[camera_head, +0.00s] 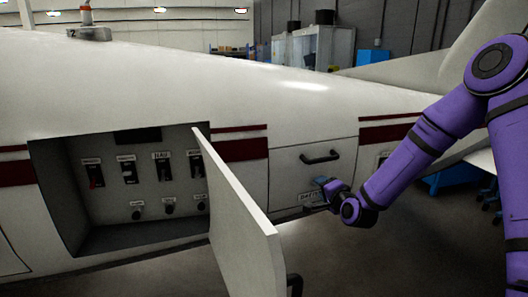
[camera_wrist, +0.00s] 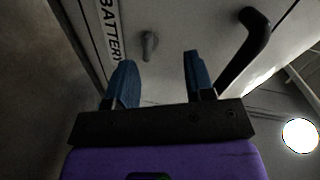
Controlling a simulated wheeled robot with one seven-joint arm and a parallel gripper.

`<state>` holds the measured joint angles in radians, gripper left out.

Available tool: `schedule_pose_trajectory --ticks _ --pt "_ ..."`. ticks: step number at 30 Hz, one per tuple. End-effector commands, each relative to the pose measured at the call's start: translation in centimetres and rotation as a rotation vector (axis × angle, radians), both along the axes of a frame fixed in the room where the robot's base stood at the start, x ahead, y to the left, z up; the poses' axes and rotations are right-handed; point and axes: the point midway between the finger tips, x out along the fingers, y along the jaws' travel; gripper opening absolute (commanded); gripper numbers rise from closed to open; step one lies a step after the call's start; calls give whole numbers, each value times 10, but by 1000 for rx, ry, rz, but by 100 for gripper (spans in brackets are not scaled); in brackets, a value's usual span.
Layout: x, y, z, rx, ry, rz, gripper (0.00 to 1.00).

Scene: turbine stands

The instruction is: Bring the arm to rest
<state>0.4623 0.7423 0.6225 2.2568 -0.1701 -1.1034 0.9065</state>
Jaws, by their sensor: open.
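My purple arm (camera_head: 415,148) reaches in from the right in the head view. My gripper (camera_head: 320,192) is at its end, in front of the white fuselage side, just below a dark handle (camera_head: 320,157). In the wrist view my gripper (camera_wrist: 158,68) has its two blue fingers spread apart with nothing between them. A small grey latch (camera_wrist: 149,45) shows beyond the fingers, next to a BATTERY label (camera_wrist: 111,32). The dark handle (camera_wrist: 247,50) is close beside the right finger; I cannot tell whether they touch.
An open white door (camera_head: 240,215) juts out left of my gripper. Behind it is a recessed panel with several switches (camera_head: 128,170) and knobs (camera_head: 168,207). The grey floor (camera_head: 400,250) is open below the arm. Blue objects (camera_head: 455,176) stand behind the arm.

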Motion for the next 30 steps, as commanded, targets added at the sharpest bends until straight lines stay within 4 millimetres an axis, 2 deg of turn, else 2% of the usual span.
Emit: schedule_pose_trajectory --ticks 1,8,14,23,30 --pt "-3 2 11 -65 13 23 49" --pt "-27 2 45 -348 112 105 49" --pt "-56 -6 78 -566 197 155 49" --pt "-117 -24 131 -834 329 208 49" --pt "-179 -39 171 -986 436 251 49"
